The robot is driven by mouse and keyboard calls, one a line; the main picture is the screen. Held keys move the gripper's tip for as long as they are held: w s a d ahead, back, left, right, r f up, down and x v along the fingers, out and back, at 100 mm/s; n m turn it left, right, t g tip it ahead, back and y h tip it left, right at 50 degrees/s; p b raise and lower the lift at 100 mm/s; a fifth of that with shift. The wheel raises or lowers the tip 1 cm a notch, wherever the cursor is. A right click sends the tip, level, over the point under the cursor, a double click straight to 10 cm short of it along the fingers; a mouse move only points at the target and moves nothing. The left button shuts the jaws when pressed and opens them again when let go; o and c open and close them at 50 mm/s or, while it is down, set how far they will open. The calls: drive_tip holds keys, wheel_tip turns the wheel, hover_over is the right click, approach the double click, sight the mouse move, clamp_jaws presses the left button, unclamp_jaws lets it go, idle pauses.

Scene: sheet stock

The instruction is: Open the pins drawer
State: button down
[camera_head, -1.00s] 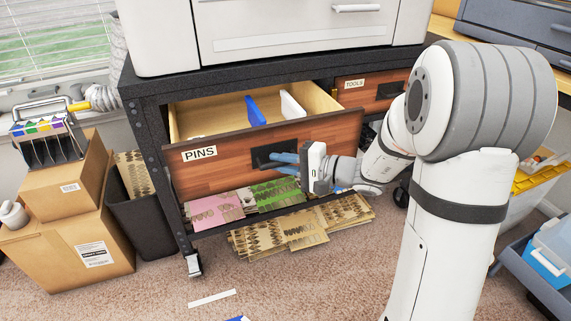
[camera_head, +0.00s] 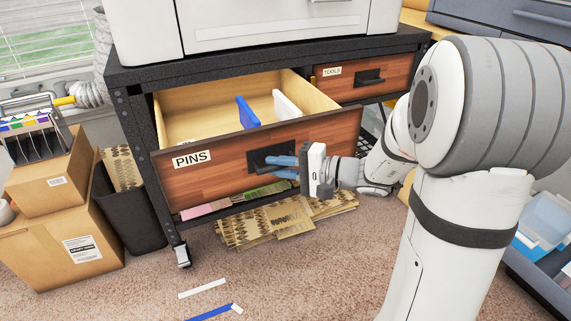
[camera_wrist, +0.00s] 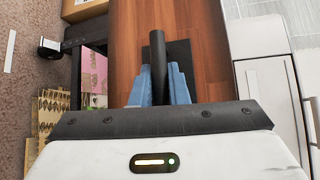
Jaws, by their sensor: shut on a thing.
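The pins drawer (camera_head: 210,174) has a reddish wood front, a white PINS label and a black handle (camera_head: 264,157). It stands pulled well out of the black workbench, and its pale inside shows. A blue piece (camera_head: 247,112) and a white piece (camera_head: 286,106) stand inside it. My gripper (camera_head: 284,168) is at the handle with its blue fingers shut on it. In the wrist view the black handle bar (camera_wrist: 158,68) runs between the two blue fingers (camera_wrist: 160,88). The handle's far side is partly hidden by the fingers.
The shut tools drawer (camera_head: 390,76) is to the right. Patterned sheets (camera_head: 270,228) lie below the open drawer. Cardboard boxes (camera_head: 60,222) and a dark bin (camera_head: 128,212) stand at the left. White strips (camera_head: 202,288) and a blue strip (camera_head: 208,314) lie on the carpet.

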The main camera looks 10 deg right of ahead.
drive_tip(key=c, duration=1.7)
unclamp_jaws()
drive_tip(key=shift+s+a, duration=0.15)
drive_tip(key=shift+s, duration=0.05)
drive_tip(key=o, duration=0.3)
drive_tip(key=shift+d, duration=0.2)
drive_tip(key=p+v, duration=0.2)
drive_tip(key=v, duration=0.4)
drive_tip(key=shift+d, duration=0.25)
drive_tip(key=shift+s+d, duration=0.4)
drive_tip(key=shift+d, duration=0.1)
